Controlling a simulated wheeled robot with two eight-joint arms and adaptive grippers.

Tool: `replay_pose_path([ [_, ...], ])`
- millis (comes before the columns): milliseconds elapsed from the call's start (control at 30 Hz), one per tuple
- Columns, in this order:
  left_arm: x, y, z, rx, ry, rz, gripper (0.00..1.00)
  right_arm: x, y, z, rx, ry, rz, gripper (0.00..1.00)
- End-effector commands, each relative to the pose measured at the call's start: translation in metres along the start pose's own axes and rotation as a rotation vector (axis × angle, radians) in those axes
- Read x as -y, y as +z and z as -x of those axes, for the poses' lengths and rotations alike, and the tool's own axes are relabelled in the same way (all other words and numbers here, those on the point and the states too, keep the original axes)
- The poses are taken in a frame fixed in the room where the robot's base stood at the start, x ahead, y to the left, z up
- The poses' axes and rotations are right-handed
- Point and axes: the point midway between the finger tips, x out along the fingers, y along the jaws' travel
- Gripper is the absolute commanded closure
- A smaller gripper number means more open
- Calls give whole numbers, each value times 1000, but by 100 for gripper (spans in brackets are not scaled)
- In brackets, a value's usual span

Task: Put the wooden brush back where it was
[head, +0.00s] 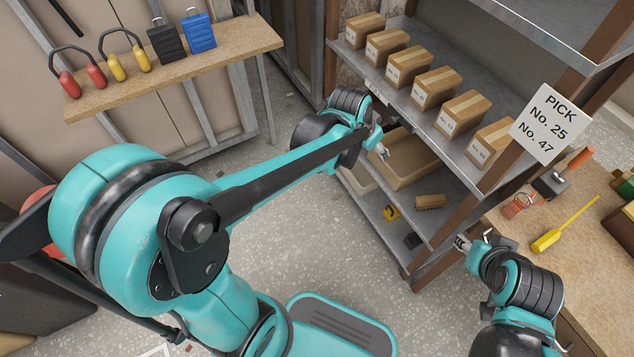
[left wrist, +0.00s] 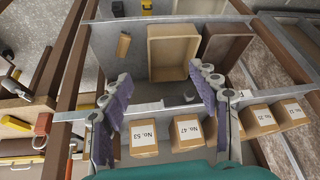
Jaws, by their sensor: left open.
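The wooden brush (head: 430,201) lies on the middle shelf (head: 405,220) of the rack, to the right of a tan bin. It also shows in the left wrist view (left wrist: 124,45) as a small brown block beside the tan bin (left wrist: 173,53). My left gripper (head: 382,148) reaches into the rack near the bin; in the left wrist view its fingers (left wrist: 163,88) are spread, with nothing between them. It is apart from the brush. My right gripper (head: 462,243) is near the rack's front right post, by the workbench; its fingers are too small to read.
Labelled cardboard boxes (head: 436,87) line the shelf above, close to my left arm. A yellow item (head: 391,212) and a dark item (head: 413,240) lie near the brush. A workbench (head: 590,225) with tools stands at right. Headphones and cases occupy a wooden wall shelf (head: 240,42).

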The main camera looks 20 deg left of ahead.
Motion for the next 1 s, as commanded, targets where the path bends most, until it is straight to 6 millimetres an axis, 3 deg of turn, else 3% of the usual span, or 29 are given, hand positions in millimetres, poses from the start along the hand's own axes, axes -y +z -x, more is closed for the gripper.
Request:
replay_pose_path([
  [33,1,16,22,-9,-18,36,39,0,0,0,0,0,0,60],
  [200,2,66,77,-48,-81,160,39,0,0,0,0,0,0,60],
  [333,0,106,102,-78,-121,246,39,0,0,0,0,0,0,60],
  [500,-3,143,115,-108,-155,321,39,0,0,0,0,0,0,60],
  [667,-4,156,118,-120,-168,350,39,0,0,0,0,0,0,60],
  [1000,-4,156,118,-121,-168,352,39,0,0,0,0,0,0,60],
])
